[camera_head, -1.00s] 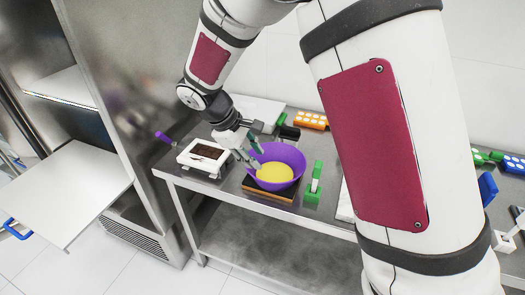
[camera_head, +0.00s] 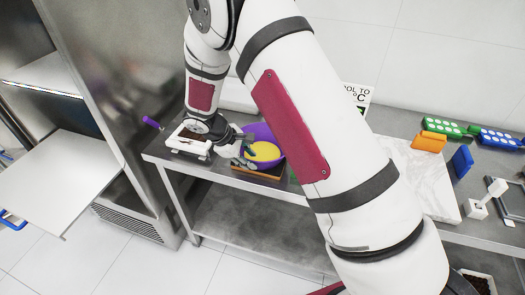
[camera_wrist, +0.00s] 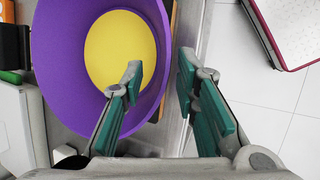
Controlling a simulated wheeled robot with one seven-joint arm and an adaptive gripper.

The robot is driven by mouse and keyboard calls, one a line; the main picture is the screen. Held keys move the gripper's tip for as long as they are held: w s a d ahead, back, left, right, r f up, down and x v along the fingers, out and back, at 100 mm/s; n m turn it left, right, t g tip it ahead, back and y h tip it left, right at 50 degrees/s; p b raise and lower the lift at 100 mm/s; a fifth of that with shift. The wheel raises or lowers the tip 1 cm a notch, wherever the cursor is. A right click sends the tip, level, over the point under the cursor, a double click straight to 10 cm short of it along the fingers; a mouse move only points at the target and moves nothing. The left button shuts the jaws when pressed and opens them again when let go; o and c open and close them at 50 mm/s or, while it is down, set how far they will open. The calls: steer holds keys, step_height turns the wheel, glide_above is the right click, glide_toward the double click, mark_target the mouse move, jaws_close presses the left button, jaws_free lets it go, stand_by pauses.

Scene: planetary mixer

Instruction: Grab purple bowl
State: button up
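The purple bowl (camera_head: 258,131) stands on a wooden-edged dark board (camera_head: 258,172) on the metal table, with yellow contents (camera_head: 265,152) inside. My gripper (camera_head: 243,154) is at the bowl's left side in the head view, partly hidden by my arm. In the wrist view the bowl (camera_wrist: 62,65) fills the upper left. My gripper (camera_wrist: 161,68) is open there, its two green-padded fingers apart. The left finger overlaps the bowl's inside and the right finger lies outside, with the rim between them. I cannot tell whether either finger touches the bowl.
A pale marble board (camera_head: 420,185) and colored block trays lie to the right. A metal cabinet stands at the left.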

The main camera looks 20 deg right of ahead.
mark_target(260, 169)
steer(key=shift+p+x, duration=0.6)
steer(key=shift+x, duration=1.75)
steer(key=shift+s, duration=0.15)
jaws_close()
